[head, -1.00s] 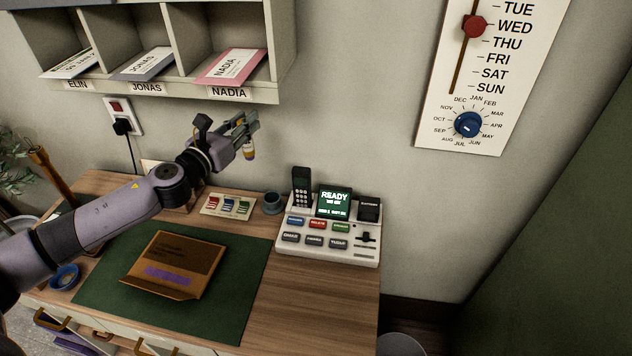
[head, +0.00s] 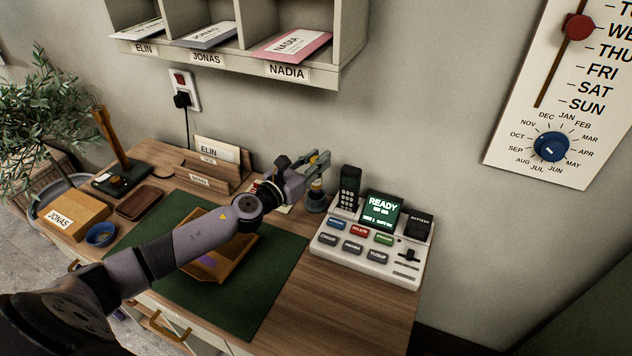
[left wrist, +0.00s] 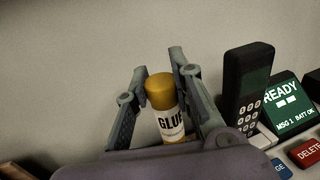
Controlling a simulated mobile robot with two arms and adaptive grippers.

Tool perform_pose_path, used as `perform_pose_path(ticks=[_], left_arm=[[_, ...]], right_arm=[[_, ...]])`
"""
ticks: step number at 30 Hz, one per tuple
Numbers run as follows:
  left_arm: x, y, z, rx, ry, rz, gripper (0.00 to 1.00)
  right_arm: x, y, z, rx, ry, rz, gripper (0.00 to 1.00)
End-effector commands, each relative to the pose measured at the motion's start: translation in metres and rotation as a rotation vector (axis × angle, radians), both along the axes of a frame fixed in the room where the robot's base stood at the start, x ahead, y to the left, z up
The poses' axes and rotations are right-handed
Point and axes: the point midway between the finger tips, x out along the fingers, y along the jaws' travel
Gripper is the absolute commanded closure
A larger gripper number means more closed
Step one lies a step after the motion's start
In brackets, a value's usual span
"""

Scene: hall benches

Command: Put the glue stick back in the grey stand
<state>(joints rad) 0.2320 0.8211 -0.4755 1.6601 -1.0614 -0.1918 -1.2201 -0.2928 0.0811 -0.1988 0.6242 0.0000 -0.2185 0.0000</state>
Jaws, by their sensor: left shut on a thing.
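My left gripper (head: 319,163) is over the back of the desk, shut on the glue stick. In the left wrist view the glue stick (left wrist: 168,112) stands upright between the two fingers, with a yellow-orange cap and a white label reading GLUE. The small round grey stand (head: 316,206) is on the desk directly below the gripper, left of the phone console. The stick's lower end is at or just above the stand's top; I cannot tell whether it is inside. The stand is hidden in the left wrist view. My right gripper is not in view.
The console (head: 367,250) with a black handset (head: 349,187) stands close to the right of the stand. A wooden letter holder (head: 205,178) is to the left. My left arm passes over a brown folder on the green mat (head: 262,285). Cubbyholes (head: 345,50) hang above.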

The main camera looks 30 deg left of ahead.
Motion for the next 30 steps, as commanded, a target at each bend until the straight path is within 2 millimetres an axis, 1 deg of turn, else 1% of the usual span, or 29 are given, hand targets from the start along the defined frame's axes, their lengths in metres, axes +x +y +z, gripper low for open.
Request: perform_pose_path(ticks=[2, 6, 10, 14, 19, 24, 25, 30], left_arm=[[0.0, 0.0, -0.007, -0.001, -0.001, 0.001, 1.0], [0.0, 0.0, -0.032, -0.003, 0.003, 0.002, 1.0], [0.0, 0.0, -0.046, -0.001, 0.0, 0.001, 1.0], [0.0, 0.001, -0.046, 0.0, 0.0, 0.001, 1.0], [0.0, 0.001, -0.045, 0.001, 0.0, 0.001, 1.0], [0.0, 0.0, -0.051, 0.001, 0.0, 0.0, 1.0], [0.0, 0.0, -0.049, 0.001, 0.0, 0.0, 0.76], [0.0, 0.0, -0.049, 0.001, 0.001, 0.0, 0.65]], right_arm=[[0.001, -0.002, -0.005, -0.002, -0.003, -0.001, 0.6], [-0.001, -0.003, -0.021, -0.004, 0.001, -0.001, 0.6], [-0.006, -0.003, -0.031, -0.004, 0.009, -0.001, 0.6], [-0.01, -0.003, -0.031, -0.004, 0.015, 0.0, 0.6], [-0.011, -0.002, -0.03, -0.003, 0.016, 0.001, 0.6], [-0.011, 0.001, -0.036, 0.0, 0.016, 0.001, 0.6], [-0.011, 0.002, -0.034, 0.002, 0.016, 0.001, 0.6], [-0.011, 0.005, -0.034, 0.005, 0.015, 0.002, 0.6]])
